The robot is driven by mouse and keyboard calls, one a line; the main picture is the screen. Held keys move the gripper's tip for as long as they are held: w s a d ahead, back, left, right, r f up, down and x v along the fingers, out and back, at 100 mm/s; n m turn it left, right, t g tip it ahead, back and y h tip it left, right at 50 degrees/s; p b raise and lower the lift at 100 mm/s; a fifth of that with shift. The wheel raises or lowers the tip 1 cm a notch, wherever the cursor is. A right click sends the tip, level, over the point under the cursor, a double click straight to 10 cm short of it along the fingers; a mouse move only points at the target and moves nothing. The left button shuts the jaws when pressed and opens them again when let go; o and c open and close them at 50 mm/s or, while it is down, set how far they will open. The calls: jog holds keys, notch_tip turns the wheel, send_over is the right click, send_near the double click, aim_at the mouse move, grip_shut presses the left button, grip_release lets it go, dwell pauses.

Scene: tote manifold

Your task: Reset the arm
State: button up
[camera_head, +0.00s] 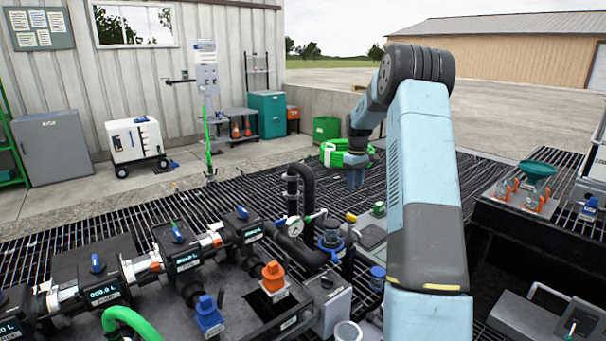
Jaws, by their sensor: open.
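My arm rises from the bottom right of the middle in the head view, bends at a dark joint near the top and reaches down to the left. I see nothing between the fingers. Part of the scene behind the arm is hidden.
A black pipe manifold (185,262) with blue-handled valves fills the lower left. A black elbow pipe (306,182) stands left of my gripper.

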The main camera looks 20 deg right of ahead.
jog(key=s+a+r+m+t+h, duration=0.1)
jog(key=s+a+r+m+t, duration=0.1)
jog(key=s+a+r, duration=1.6)
jog(key=s+a+m+t, duration=0.1)
jog(key=s+a, duration=0.3)
jog(key=s, duration=0.9)
jog(key=s+a+m+t+y, duration=0.1)
jog(key=s+a, duration=0.3)
jog(key=s, duration=1)
jog(key=shift+a+r+t, duration=0.3)
jog(key=shift+a+t, duration=0.05)
jog(key=shift+t, duration=0.45)
